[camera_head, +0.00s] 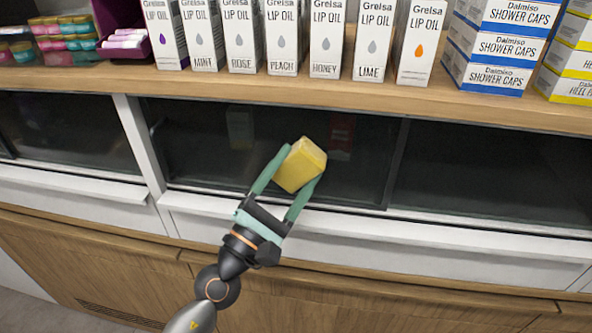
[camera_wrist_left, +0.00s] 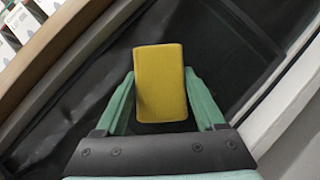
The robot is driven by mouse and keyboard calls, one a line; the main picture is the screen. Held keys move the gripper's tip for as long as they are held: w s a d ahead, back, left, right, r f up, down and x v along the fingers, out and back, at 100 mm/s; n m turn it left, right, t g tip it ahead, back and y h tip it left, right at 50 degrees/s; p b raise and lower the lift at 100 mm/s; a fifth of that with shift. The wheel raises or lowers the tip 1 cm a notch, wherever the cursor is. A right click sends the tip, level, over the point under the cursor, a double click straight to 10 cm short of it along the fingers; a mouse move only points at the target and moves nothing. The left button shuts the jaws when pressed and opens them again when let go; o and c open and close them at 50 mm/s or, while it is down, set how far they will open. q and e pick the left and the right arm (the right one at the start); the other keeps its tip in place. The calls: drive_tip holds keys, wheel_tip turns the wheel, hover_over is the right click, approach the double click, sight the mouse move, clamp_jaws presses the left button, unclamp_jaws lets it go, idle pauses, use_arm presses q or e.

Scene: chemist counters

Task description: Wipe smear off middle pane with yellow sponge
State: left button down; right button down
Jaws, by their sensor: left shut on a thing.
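My left gripper (camera_head: 286,182) is shut on the yellow sponge (camera_head: 301,165), one green finger on each side of it. In the left wrist view the sponge (camera_wrist_left: 160,83) sits upright between the fingertips of the gripper (camera_wrist_left: 162,98). The sponge is in front of the dark middle pane (camera_head: 215,150); I cannot tell whether it touches the glass. A faint grey mark (camera_head: 158,127) shows near the pane's upper left, but I cannot tell if it is the smear. My right gripper is out of view.
A wooden shelf (camera_head: 330,98) above the panes carries lip oil boxes (camera_head: 326,38) and shower caps boxes (camera_head: 500,48). A white ledge (camera_head: 400,230) runs below the panes.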

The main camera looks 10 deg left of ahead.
use_arm(q)
drive_tip(key=shift+w+a+b, duration=0.15)
drive_tip(key=shift+a+b, duration=0.2)
drive_tip(key=shift+a, duration=1.25)
drive_tip(key=shift+a+b, duration=0.65)
drive_tip(key=shift+a, duration=1.35)
drive_tip(key=shift+s, duration=3)
drive_tip(key=shift+s, duration=1.5)
